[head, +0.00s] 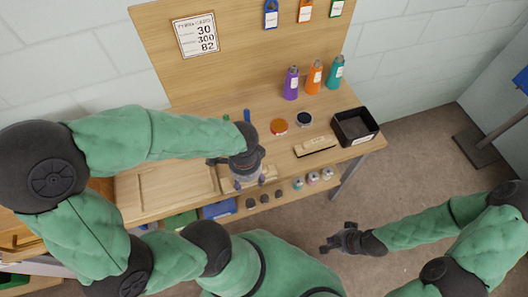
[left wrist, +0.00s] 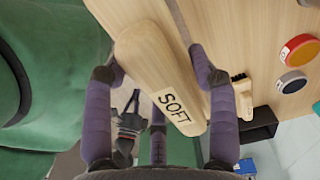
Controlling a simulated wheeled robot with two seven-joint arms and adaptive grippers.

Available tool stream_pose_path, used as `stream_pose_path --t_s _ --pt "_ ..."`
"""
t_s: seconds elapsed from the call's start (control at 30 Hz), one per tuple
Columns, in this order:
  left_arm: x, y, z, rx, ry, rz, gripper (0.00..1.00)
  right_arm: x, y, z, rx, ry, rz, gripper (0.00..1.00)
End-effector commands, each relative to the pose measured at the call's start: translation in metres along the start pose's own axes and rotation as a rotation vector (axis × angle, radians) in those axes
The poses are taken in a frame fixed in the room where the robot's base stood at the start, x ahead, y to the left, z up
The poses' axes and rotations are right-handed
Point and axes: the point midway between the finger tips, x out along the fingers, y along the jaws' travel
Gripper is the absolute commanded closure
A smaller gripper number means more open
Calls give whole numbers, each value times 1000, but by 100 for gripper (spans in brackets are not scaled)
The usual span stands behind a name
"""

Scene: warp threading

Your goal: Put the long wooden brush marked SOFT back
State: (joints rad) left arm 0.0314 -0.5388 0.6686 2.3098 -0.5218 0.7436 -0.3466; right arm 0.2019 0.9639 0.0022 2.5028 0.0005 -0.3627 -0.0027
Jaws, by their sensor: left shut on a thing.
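The long wooden brush marked SOFT (left wrist: 160,80) is pale wood with black lettering. In the left wrist view it lies between the purple-grey fingers of my left gripper (left wrist: 160,95), its marked end toward the palm. In the head view my left gripper (head: 248,182) is over the front edge of the wooden bench (head: 160,178), shut on the brush; a pale strip of the brush (head: 268,174) shows beside the fingers. Its bristles are hidden. My right gripper (head: 335,244) hangs empty over the floor, right of the bench; its finger opening is too small to judge.
A second wooden brush (head: 315,146) with dark bristles lies near a black tray (head: 364,138) at the bench's right. An orange-red tin (head: 278,126) and a dark tin (head: 304,119) stand behind. Purple (head: 291,84), orange (head: 314,78) and teal bottles (head: 335,73) stand at the back. The bench's left is mostly clear.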

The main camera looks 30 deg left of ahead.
Motion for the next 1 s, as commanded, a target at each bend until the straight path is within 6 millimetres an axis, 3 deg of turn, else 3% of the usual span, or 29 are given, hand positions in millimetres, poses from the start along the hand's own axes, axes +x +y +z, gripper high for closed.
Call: stream_pose_path --t_s 0.17,0.5,0.7,1.0 --pt "14 -17 -15 0 -3 2 71 9 4 0 1 -1 0 100" --pt "48 -70 -62 -1 -2 1 71 30 11 -1 1 -1 0 100" --pt "81 -88 -78 -2 -1 2 71 42 15 -1 1 -1 0 100" --pt "96 -99 -87 0 -1 0 71 47 17 -1 1 -1 0 100"
